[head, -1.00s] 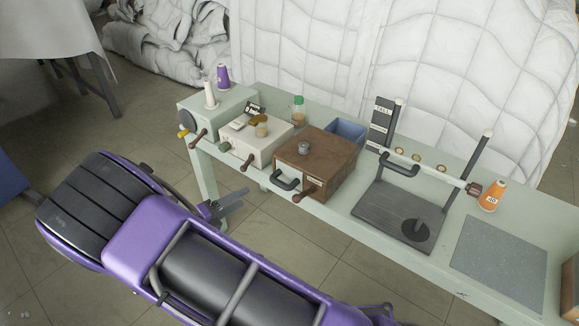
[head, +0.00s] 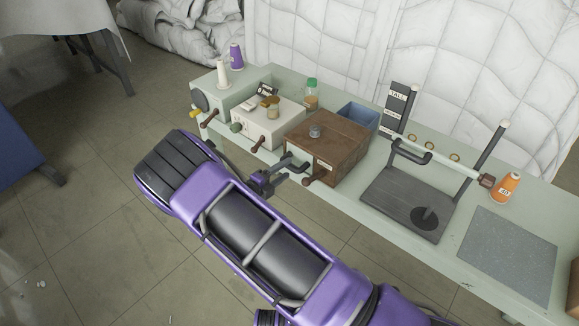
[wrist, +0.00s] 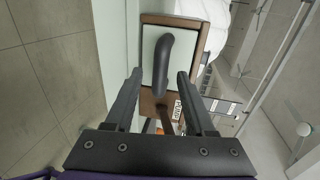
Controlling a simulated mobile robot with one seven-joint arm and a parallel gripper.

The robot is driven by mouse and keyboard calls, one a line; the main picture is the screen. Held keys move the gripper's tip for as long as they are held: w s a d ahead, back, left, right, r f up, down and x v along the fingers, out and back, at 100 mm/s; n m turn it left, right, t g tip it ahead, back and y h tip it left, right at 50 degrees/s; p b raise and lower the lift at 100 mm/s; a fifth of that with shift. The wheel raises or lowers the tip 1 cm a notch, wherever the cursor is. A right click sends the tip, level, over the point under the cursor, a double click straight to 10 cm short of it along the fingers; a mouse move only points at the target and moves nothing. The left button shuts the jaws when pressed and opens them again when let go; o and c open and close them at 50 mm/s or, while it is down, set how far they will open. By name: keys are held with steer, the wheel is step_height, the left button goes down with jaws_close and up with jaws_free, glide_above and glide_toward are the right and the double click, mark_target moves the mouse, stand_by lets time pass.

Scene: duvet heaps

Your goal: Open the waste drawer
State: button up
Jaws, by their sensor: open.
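The wooden box (head: 328,139) stands on the pale green bench, with a dark curved handle (head: 295,164) on its front. In the wrist view that handle (wrist: 163,62) stands out from a pale panel in a brown frame. A small label (wrist: 178,110) lies beside the panel; I cannot read it. My gripper (head: 279,177) is open at the front of the box. In the wrist view its two fingers (wrist: 159,76) lie on either side of the handle's near end. I cannot tell whether either finger touches it. The drawer's panel looks flush with its frame.
A brown lever (head: 315,177) sticks out from the box front close to my gripper. A cream box (head: 262,124) with its own lever stands to the left, and a dark stand (head: 405,205) to the right. White quilted duvets hang behind. Floor is clear before the bench.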

mark_target(289, 166)
steer(key=shift+x, duration=1.55)
jaws_close()
steer(key=shift+s+a, duration=0.1)
